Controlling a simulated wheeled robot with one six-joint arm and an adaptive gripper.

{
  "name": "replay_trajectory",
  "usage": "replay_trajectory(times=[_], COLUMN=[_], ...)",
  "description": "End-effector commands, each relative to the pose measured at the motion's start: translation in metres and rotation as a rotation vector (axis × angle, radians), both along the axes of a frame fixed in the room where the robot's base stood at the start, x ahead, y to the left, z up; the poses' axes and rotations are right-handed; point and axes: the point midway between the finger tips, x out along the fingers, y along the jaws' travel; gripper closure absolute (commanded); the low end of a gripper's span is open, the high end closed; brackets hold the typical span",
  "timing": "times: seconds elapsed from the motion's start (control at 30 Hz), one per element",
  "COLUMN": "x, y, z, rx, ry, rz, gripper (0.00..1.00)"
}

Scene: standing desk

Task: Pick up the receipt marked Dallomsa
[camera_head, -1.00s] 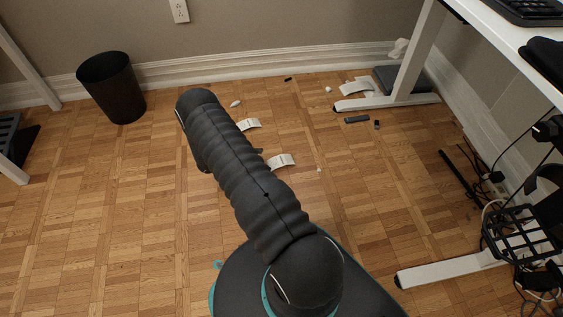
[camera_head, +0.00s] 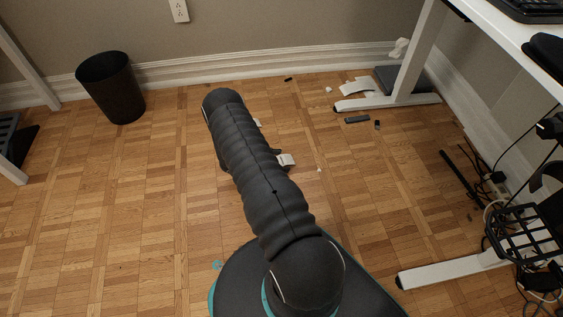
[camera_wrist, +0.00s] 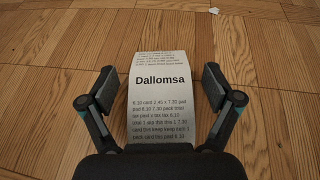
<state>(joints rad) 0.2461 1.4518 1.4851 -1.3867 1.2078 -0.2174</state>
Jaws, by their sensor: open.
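The receipt marked Dallomsa (camera_wrist: 160,95) lies on the wooden floor in the wrist view, its bold heading readable. Its lower end is hidden behind my gripper's body. My gripper (camera_wrist: 160,85) is open, with one finger on each side of the receipt and visible gaps to the paper. Whether the fingertips touch the floor I cannot tell. In the head view a white receipt (camera_head: 286,160) shows just right of my arm, partly covered. Another white paper (camera_head: 257,122) peeks out behind the arm farther back.
A black bin (camera_head: 112,90) stands at the left by the wall. White desk legs (camera_head: 387,101) stand at the right. More papers (camera_head: 357,87) and a dark small item (camera_head: 357,119) lie near the back leg. Cables and a black basket (camera_head: 522,233) are at the far right.

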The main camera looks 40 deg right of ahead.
Motion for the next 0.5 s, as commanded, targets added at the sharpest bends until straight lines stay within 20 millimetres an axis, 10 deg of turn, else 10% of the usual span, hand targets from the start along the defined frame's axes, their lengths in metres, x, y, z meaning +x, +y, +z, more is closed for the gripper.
replay_trajectory(times=[0.3,0.5], x=[0.0,0.0001], y=[0.0004,0.0005], z=[0.0002,0.0002], rx=[0.0,0.0], ry=[0.0,0.0], rz=[0.0,0.0], gripper=[0.5,0.5])
